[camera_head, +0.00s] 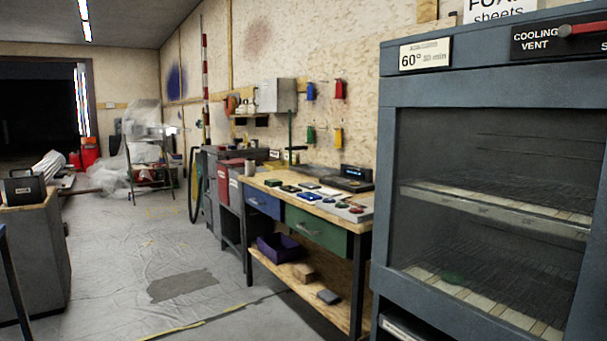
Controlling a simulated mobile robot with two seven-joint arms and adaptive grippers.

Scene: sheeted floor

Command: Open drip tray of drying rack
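The drying rack (480,92) is a tall blue-grey cabinet close by at the right, cut off by the right and bottom edges of the picture. Its front shows wire shelves behind a dark, see-through panel, with a small green item (452,278) on a lower shelf. Below this front, a dark slot with a pale-edged piece (400,329) shows at the bottom edge. It may be the drip tray, but it is mostly cut off and I cannot tell whether it is open. Neither of my grippers is in view.
A workbench (357,225) with blue and green drawers stands left of the rack. A purple bin (280,247) sits on its lower shelf. A grey cabinet (35,245) stands at the left. The sheeted floor between is clear, with a dark patch (183,285).

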